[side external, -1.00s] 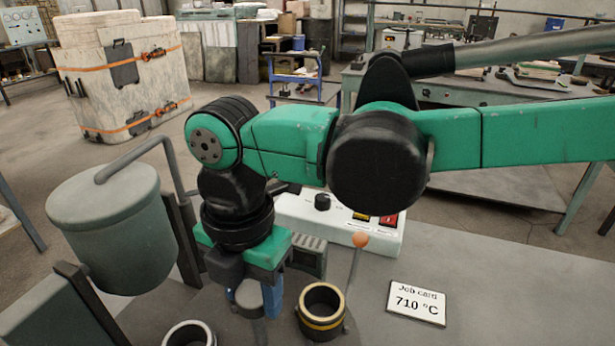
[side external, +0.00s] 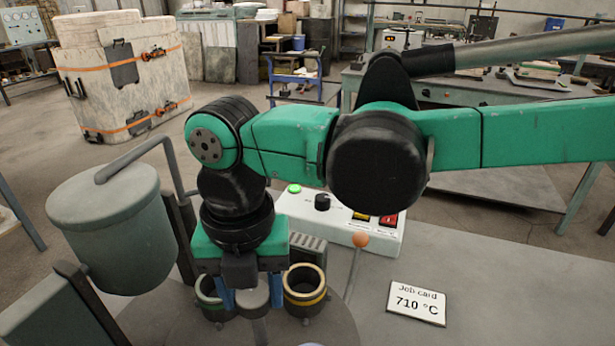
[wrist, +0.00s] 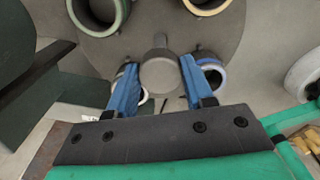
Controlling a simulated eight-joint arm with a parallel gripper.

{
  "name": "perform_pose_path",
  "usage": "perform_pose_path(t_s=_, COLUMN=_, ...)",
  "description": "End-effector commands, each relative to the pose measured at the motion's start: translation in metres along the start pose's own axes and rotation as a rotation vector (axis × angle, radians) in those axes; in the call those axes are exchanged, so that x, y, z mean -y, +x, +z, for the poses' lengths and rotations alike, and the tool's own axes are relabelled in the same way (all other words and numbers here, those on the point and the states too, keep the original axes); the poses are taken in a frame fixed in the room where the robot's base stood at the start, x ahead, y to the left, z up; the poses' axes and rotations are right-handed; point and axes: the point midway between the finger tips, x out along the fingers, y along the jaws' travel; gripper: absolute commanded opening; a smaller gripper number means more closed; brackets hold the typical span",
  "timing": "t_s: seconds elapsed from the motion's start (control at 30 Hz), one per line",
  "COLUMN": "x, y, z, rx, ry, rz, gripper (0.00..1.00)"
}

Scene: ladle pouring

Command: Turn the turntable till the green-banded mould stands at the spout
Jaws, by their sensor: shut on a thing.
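My gripper (wrist: 158,82) is shut on the round grey knob (wrist: 160,73) in the middle of the grey turntable (wrist: 150,25). Its blue fingers stand on both sides of the knob, which also shows in the side view (side external: 253,295). The green-banded mould (side external: 209,301) stands left of my gripper in the side view, partly hidden by a finger. In the wrist view it is at the top left (wrist: 122,14), cut by the frame edge. The yellow-banded mould (side external: 304,291) stands right of my gripper. I cannot make out the spout clearly.
A blue-banded mould (wrist: 217,73) is partly behind a finger. A pale ring (wrist: 301,72) lies at the right edge. The green furnace vessel (side external: 112,230) stands left. A control box (side external: 340,226) with a lit green lamp, an orange-knobbed lever (side external: 360,240) and a job card (side external: 417,303) are at right.

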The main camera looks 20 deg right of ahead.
Motion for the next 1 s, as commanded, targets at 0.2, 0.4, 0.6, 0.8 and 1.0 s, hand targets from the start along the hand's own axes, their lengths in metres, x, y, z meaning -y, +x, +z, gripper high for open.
perform_pose_path(t_s=0.2, x=-0.0004, y=-0.0002, z=-0.0014, rx=-0.004, ry=-0.109, rz=0.001, gripper=0.0)
perform_pose_path(t_s=0.4, x=-0.0004, y=-0.0002, z=-0.0015, rx=-0.004, ry=-0.201, rz=0.001, gripper=0.0)
perform_pose_path(t_s=0.6, x=-0.0004, y=-0.0001, z=-0.0015, rx=-0.004, ry=-0.275, rz=0.001, gripper=0.0)
perform_pose_path(t_s=0.8, x=-0.0003, y=-0.0001, z=-0.0015, rx=-0.004, ry=-0.324, rz=0.001, gripper=0.0)
perform_pose_path(t_s=1.0, x=-0.0003, y=-0.0001, z=-0.0016, rx=-0.004, ry=-0.348, rz=0.001, gripper=0.0)
